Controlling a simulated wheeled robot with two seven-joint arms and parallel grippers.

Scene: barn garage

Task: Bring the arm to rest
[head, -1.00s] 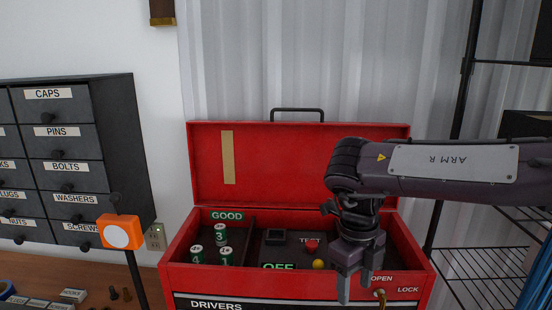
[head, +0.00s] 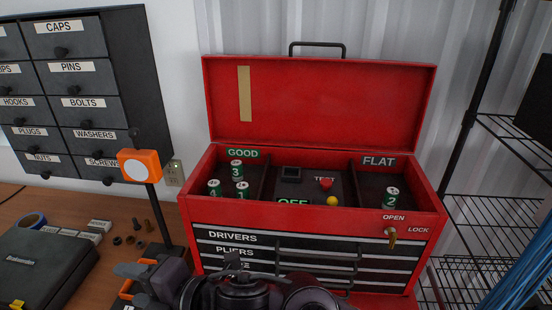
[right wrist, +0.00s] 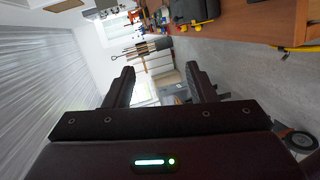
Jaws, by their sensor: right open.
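My right gripper (head: 132,284) is low at the bottom of the head view, in front of the red toolbox (head: 318,107), with its fingers pointing left. In the right wrist view my right gripper (right wrist: 160,70) has its fingers wide apart with nothing between them. It is clear of the toolbox's top tray. Three green-and-white cells stand in the GOOD compartment, among them cell 3 (head: 236,169) and cell 1 (head: 242,189). Cell 2 (head: 392,198) stands in the FLAT compartment. My left gripper is not in view.
A tester with a red button (head: 326,184) sits between the compartments. A key (head: 391,237) is in the toolbox lock. A black case (head: 40,262) and an orange-headed stand (head: 139,166) are at the left. A wire shelf (head: 487,210) stands at the right.

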